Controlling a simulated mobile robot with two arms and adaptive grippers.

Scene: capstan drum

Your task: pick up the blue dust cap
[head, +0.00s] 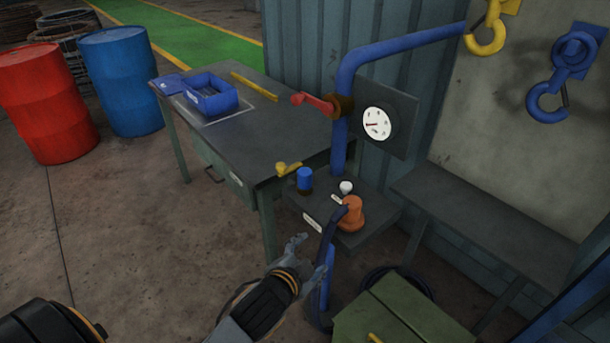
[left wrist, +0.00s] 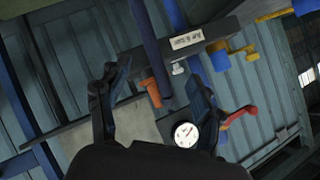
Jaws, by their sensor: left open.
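The blue dust cap (head: 304,176) is a small upright blue cylinder on a dark base, near the left end of a small grey shelf (head: 325,222) beside the blue pipe. It also shows in the left wrist view (left wrist: 219,57), right of and above the fingers. My left gripper (head: 314,250) is open and empty, in front of and below the shelf in the head view, apart from the cap. Its two dark fingers spread wide in the left wrist view (left wrist: 160,82). My right gripper is not in view.
An orange fitting (head: 352,212) with a dark hose and a white knob (head: 346,187) stand right of the cap. A gauge (head: 377,123) and red lever (head: 315,102) are above.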

